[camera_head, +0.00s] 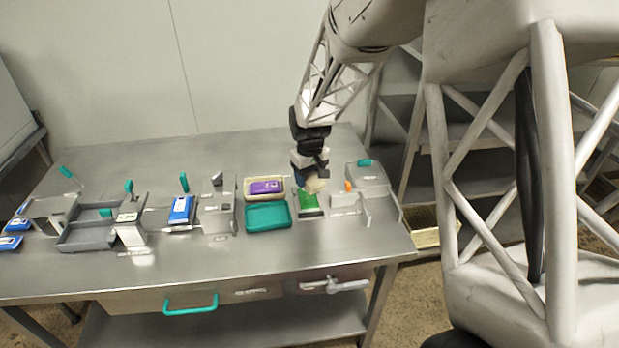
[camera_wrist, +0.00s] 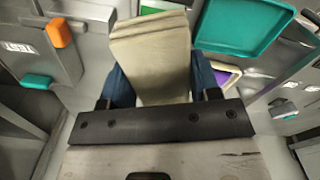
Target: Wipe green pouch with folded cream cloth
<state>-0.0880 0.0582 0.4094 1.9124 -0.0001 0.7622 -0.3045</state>
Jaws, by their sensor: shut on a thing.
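The green pouch (camera_head: 308,204) lies flat on the steel table, right of the teal tray. In the wrist view a green strip of the pouch (camera_wrist: 162,5) shows beyond the cloth. My gripper (camera_head: 314,178) is over the far part of the pouch. It is shut on the folded cream cloth (camera_head: 317,186), which also shows large in the wrist view (camera_wrist: 152,60) between the blue fingers. The cloth is at or just above the pouch; I cannot tell whether they touch. My gripper hides the pouch's far end in the head view.
A teal tray (camera_head: 289,216) and a cream tray (camera_head: 249,196) with a purple pouch (camera_head: 267,187) stand left. A grey box with an orange part (camera_head: 348,186) is close on the right. A blue pouch (camera_head: 181,211) and grey fixtures are further left. The table's front strip is clear.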

